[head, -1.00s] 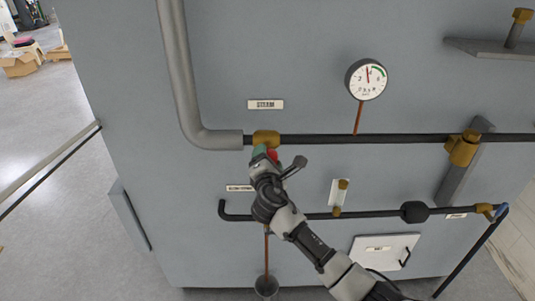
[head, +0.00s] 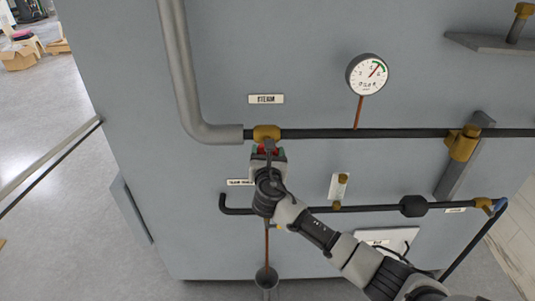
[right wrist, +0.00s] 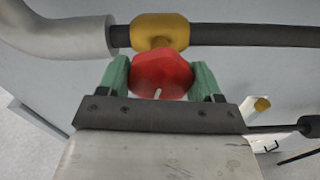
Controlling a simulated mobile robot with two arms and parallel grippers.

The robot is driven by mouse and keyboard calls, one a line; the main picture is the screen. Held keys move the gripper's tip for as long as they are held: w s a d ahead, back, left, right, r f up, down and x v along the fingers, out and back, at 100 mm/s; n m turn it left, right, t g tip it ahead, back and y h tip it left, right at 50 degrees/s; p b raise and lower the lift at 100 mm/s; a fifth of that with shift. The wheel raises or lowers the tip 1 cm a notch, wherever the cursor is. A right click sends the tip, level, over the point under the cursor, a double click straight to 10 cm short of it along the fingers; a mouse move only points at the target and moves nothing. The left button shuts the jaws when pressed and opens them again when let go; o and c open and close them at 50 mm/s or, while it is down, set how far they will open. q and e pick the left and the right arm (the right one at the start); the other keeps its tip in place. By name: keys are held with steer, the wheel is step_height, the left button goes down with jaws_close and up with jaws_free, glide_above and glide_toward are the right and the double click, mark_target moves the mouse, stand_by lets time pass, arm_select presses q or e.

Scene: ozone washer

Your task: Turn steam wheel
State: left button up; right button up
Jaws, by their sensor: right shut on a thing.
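The red steam wheel (right wrist: 161,74) sits in front of a brass valve body (right wrist: 160,32) on the dark upper pipe in the right wrist view. My right gripper (right wrist: 161,80) has its green fingers on both sides of the wheel and is shut on it. In the head view, my right gripper (head: 268,152) covers most of the wheel, just below the brass valve body (head: 266,132). The "STEAM" label (head: 266,99) is above the valve. My left gripper is not in view.
A round gauge (head: 367,74) is joined to the upper pipe by a copper tube. A grey pipe (head: 184,80) bends down to the valve. A small funnel (head: 266,277) is low on the panel.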

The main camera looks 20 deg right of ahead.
steer(key=shift+w+d+r+n, duration=0.1)
steer(key=shift+r+n, duration=0.3)
steer(key=o, duration=0.9)
steer(key=shift+w+f, duration=0.1)
steer(key=shift+f, duration=0.2)
steer(key=shift+o, duration=0.2)
steer(key=b+v, duration=0.3)
steer(key=v, duration=0.8)
steer(key=shift+w, duration=0.1)
